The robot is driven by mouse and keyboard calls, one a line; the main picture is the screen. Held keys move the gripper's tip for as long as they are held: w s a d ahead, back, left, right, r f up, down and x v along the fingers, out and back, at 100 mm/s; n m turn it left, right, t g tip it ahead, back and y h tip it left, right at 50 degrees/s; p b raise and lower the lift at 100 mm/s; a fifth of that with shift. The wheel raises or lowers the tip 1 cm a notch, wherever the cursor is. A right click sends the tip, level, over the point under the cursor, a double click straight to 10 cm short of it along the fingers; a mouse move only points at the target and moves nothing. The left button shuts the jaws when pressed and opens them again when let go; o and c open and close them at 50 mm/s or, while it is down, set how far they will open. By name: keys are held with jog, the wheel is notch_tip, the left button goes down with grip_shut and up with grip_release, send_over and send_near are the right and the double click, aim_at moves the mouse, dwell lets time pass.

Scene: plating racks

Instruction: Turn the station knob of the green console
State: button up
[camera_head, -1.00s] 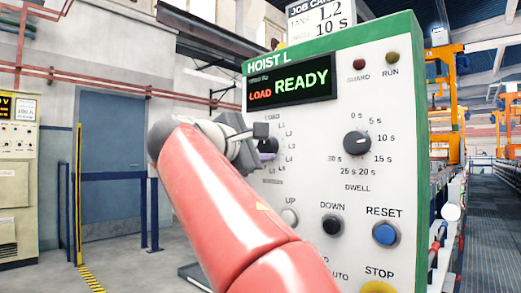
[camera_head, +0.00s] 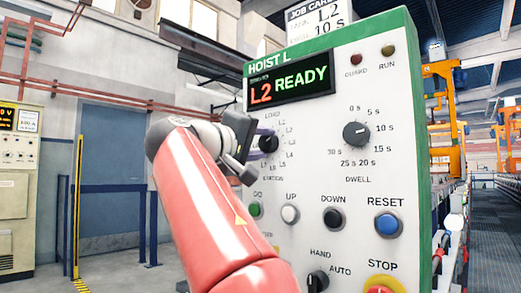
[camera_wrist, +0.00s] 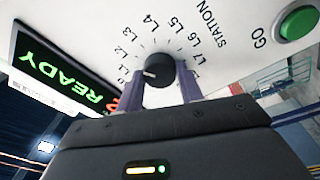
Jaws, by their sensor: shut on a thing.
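The green-edged console (camera_head: 412,70) fills the right middle of the head view, with a pale front and the title HOIST L. Its display (camera_head: 289,86) reads L2 READY. The dark round station knob (camera_head: 269,143) is at the left of the panel, beside labels from LOAD up to L7; it also shows in the wrist view (camera_wrist: 160,72), its white mark pointing left toward the low-numbered labels. My gripper (camera_head: 257,150) is shut on this knob, with one purple finger on each side in the wrist view (camera_wrist: 161,92). The gripper body hides part of the panel's left edge.
A dwell knob (camera_head: 356,134) is to the right. Below are the green GO (camera_head: 256,210), UP (camera_head: 290,214), DOWN (camera_head: 334,219) and blue RESET (camera_head: 388,225) buttons, the HAND/AUTO switch (camera_head: 317,281) and STOP (camera_head: 381,287). A job card (camera_head: 318,18) on top reads L2, 10 s.

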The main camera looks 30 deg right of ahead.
jog(key=m+g+b, duration=0.1)
jog(key=m, duration=0.4)
jog(key=shift+w+f+m, duration=0.1)
jog(key=shift+m, duration=0.6)
jog(key=o, duration=1)
jog(key=shift+h, duration=0.3)
jog(key=b+v, duration=0.1)
jog(key=v, duration=0.7)
jog(key=shift+d, duration=0.1)
